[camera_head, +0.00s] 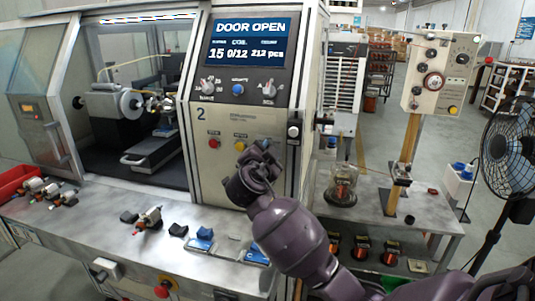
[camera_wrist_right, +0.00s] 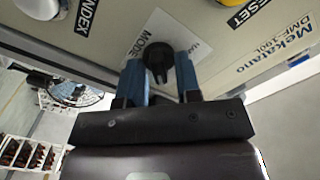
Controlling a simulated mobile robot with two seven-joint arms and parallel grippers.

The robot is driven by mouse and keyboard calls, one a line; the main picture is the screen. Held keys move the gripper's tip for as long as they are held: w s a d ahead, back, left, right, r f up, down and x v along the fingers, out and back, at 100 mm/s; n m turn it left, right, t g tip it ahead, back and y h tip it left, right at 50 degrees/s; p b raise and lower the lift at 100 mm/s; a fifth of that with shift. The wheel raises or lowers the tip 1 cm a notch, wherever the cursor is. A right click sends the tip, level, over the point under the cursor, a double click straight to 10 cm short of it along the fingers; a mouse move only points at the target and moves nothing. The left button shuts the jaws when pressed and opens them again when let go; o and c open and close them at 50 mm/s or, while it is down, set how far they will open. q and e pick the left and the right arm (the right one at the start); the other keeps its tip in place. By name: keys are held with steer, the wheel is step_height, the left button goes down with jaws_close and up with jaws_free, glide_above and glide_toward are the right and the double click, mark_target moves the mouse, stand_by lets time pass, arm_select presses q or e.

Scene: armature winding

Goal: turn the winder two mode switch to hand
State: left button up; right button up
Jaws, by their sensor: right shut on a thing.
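In the head view the right gripper (camera_head: 264,160) is against the lower right of the winder's panel and hides the switch. Which position the knob points to cannot be told. My left gripper is not in view.
The display (camera_head: 247,42) reads DOOR OPEN. A red button (camera_head: 214,143) and a yellow button (camera_head: 240,146) sit left of the gripper. The bench (camera_head: 100,228) below carries several armatures and blue and dark blocks. A fan (camera_head: 510,150) stands far right.

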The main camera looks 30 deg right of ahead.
arm_select(q)
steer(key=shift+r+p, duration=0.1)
steer(key=shift+p, duration=0.25)
arm_select(e)
steer(key=shift+w+a+f+n, duration=0.1)
steer(key=shift+w+a+n, duration=0.05)
steer(key=shift+n, duration=4.25)
steer(key=shift+w+a+n, duration=0.1)
steer(key=shift+n, duration=4.3)
steer(key=o, duration=0.6)
steer(key=shift+c, duration=0.2)
